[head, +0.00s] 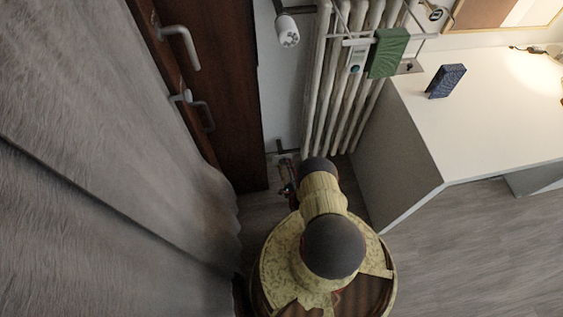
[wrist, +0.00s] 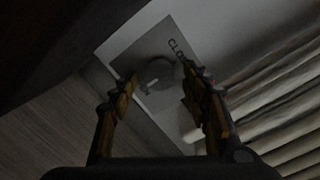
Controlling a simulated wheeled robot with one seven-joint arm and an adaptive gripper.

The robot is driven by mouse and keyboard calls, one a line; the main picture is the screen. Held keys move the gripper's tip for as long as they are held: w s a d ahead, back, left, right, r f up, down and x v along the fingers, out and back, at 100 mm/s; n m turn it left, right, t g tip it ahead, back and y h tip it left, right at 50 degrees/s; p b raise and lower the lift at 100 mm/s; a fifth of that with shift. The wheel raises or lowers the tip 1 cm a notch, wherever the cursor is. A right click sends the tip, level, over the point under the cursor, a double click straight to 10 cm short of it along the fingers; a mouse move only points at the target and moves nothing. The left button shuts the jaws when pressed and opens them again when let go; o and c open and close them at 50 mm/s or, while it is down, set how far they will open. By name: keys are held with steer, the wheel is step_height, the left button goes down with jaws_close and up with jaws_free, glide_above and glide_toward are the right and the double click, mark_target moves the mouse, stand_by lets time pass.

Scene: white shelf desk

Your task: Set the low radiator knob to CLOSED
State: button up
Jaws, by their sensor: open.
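The low radiator knob (wrist: 158,70) shows dimly in the wrist view as a dark rounded shape against a grey plate (wrist: 142,48). The letters "CLO" are readable on the plate, and the rest of the word is hidden behind the right finger. My gripper (wrist: 161,78) is open, with one yellow-and-dark finger on each side of the knob in the picture. I cannot tell whether either finger touches it. In the head view my gripper (head: 288,188) is a small dark shape low by the wall, largely hidden by my arm, and the low knob cannot be made out.
The ribbed radiator (head: 345,90) stands right of the low area, with a white upper valve head (head: 288,32) above. A brown door (head: 215,80) and grey curtain (head: 110,150) are at left. A white desk (head: 490,125) with a blue book (head: 446,81) is at right.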

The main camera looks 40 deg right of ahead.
steer(key=shift+c, duration=1.2)
steer(key=c, duration=0.9)
